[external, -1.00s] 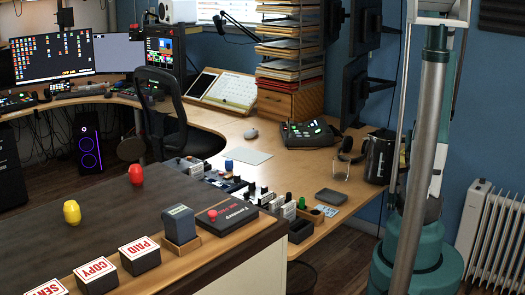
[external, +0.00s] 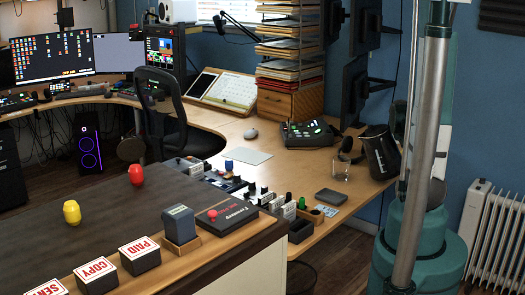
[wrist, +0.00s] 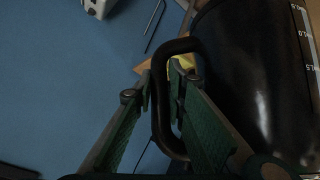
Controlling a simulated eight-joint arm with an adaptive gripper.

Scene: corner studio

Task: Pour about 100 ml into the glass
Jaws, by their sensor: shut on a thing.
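A black jug (external: 381,154) with white markings is at the right end of the wooden desk. It is tilted, its top leaning left toward the glass. A small clear glass (external: 341,172) stands upright on the desk, left of and apart from the jug. I cannot tell how much is in the glass, and no stream can be made out. In the wrist view, my gripper (wrist: 158,97) has its green fingers on either side of the black loop handle of the jug (wrist: 245,75), shut on it. My gripper is hidden in the external view. The glass cannot be made out in the wrist view.
Headphones (external: 346,152) lie behind the glass. A dark tray (external: 331,197) sits in front of it, near the desk edge. A control panel (external: 308,134) is to the left. A white radiator (external: 491,232) stands at the right.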

